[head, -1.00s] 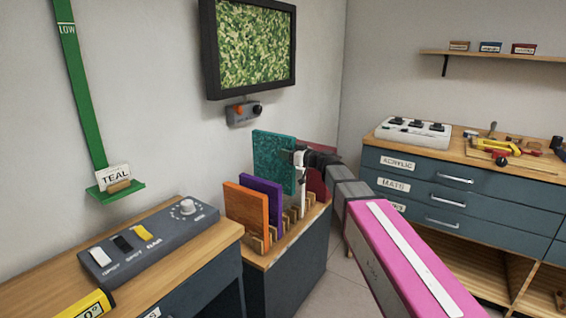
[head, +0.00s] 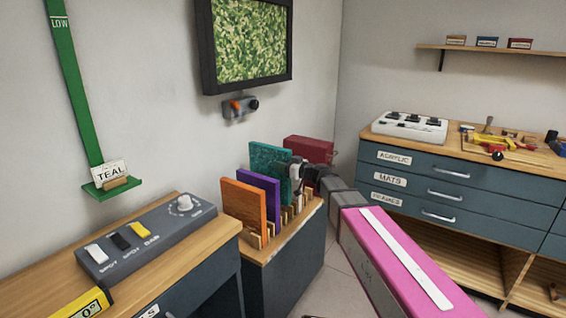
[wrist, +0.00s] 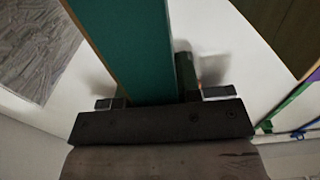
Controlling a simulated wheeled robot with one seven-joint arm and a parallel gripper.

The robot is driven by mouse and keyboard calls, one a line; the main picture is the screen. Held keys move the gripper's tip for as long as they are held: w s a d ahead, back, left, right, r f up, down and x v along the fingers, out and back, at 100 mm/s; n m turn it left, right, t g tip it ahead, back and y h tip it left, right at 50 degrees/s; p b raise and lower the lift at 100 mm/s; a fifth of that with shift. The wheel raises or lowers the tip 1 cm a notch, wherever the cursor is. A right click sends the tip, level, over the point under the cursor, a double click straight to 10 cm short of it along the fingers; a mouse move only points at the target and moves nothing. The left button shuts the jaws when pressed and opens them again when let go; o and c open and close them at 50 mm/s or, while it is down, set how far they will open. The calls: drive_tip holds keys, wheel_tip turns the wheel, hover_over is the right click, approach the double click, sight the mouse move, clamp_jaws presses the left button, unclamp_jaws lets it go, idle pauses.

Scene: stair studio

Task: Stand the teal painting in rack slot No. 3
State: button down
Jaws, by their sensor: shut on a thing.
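The teal painting (head: 268,158) stands upright at the wooden slotted rack (head: 287,222), behind the purple panel (head: 257,185) in the head view. Its top is now only a little above the purple panel's top. Its lower edge is hidden, so I cannot tell whether it touches the slot floor, and no slot number is readable. My gripper (head: 297,172) is shut on the painting's right side edge. In the wrist view the teal painting (wrist: 130,45) runs between the fingers of my gripper (wrist: 160,98).
An orange panel (head: 240,210) stands at the rack's near end. A dark red box (head: 309,149) sits behind the painting. A switch panel (head: 150,235) lies on the bench at left. A green wall strip holds a TEAL card (head: 110,172). Drawers (head: 440,190) stand right.

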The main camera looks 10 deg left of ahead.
sight(283, 184)
drive_tip(key=shift+f, duration=4.55)
drive_tip(key=c, duration=0.7)
unclamp_jaws()
drive_tip(key=shift+c, duration=0.2)
drive_tip(key=shift+d, duration=0.1)
